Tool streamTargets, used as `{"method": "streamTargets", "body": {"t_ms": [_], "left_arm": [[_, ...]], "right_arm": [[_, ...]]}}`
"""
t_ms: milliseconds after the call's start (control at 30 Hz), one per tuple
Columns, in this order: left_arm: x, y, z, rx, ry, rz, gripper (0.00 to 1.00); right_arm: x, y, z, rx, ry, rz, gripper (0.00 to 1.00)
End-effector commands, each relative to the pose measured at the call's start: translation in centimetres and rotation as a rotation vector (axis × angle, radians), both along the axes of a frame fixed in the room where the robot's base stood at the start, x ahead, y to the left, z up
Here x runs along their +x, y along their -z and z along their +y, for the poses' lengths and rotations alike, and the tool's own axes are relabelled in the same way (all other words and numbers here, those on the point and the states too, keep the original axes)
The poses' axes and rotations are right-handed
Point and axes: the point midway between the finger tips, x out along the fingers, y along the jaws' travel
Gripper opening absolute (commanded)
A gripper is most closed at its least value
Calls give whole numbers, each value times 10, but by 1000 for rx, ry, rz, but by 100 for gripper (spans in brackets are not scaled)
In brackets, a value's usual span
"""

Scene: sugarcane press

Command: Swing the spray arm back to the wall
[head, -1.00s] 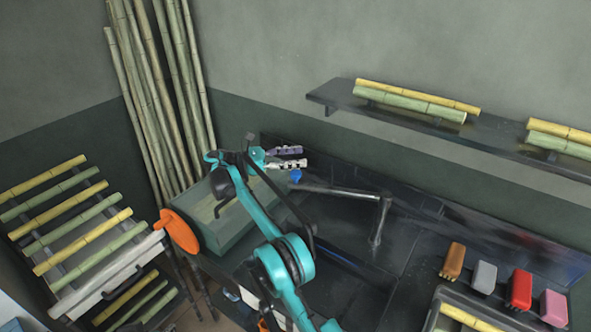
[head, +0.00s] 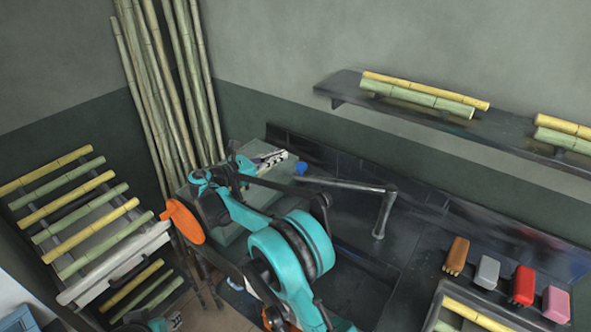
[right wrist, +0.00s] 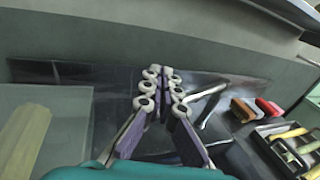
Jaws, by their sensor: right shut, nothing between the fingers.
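The spray arm (head: 345,186) is a grey pipe on an upright post at the sink, with a blue tip (head: 301,169) at its left end. It points left in the head view, and the pipe also shows in the right wrist view (right wrist: 205,92), right of my fingers. My right gripper (head: 275,158) is shut and empty, a little left of and above the blue tip in the head view, with a small gap in the picture. In the right wrist view its fingertips (right wrist: 163,72) meet before the dark wall panel.
A shelf with cane (head: 500,124) runs along the wall. Several brushes (head: 522,285) and a tray (head: 432,312) are at the right. A cane rack (head: 100,270) stands left.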

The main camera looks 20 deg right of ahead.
Motion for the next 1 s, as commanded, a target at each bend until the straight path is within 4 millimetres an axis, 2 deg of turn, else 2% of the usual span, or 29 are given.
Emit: {"method": "streamTargets", "body": {"t_ms": [33, 100, 233, 300, 433, 533, 667, 1000], "left_arm": [[0, -2, 0, 0, 0, 0, 38], [0, -3, 0, 0, 0, 0, 38], [0, -5, 0, 0, 0, 0, 38], [0, -5, 0, 0, 0, 0, 38], [0, -6, 0, 0, 0, 0, 38], [0, -4, 0, 0, 0, 0, 38], [0, 0, 0, 0, 0, 0, 38], [0, 17, 0, 0, 0, 0, 38]], "right_arm": [[-19, 6, 11, 11, -87, 3, 0], [-44, 16, 24, 25, -206, 9, 0], [-92, 31, 39, 46, -382, 13, 0], [-112, 36, 43, 53, -447, 15, 0], [-131, 41, 45, 61, -511, 16, 0], [-131, 43, 43, 63, -522, 15, 0], [-118, 46, 31, 63, -518, 15, 0], [-62, 56, -15, 62, -516, 16, 0]]}}
